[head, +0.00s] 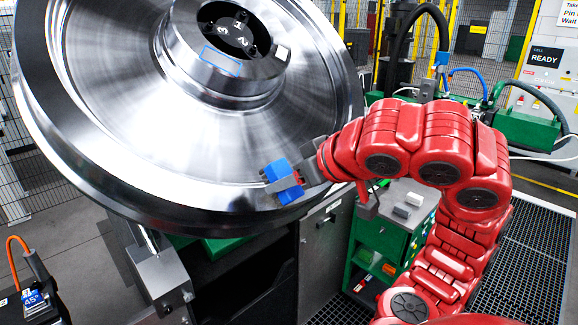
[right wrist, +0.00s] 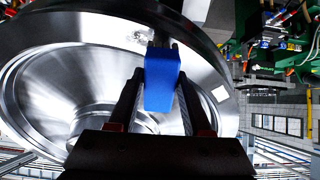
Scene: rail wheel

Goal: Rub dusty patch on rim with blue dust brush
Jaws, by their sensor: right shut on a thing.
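The big shiny steel wheel (head: 130,110) stands tilted and fills the left and middle of the head view. My right gripper (head: 288,184) is at the lower right of its rim (head: 215,200), shut on the blue dust brush (head: 284,182). In the right wrist view the blue brush (right wrist: 161,80) sits between the two dark fingers, its far end over the rim. Whether it touches the rim I cannot tell. A small speckled mark, seemingly the dusty patch (right wrist: 139,37), shows on the rim beside the brush's far end. My left gripper is not in view.
A green cabinet (head: 380,242) with small grey blocks on top stands below my right arm. A grey metal support (head: 160,275) is under the wheel. Green machinery (head: 525,130) with hoses stands at the right. A small device with an orange cable (head: 35,300) is at lower left.

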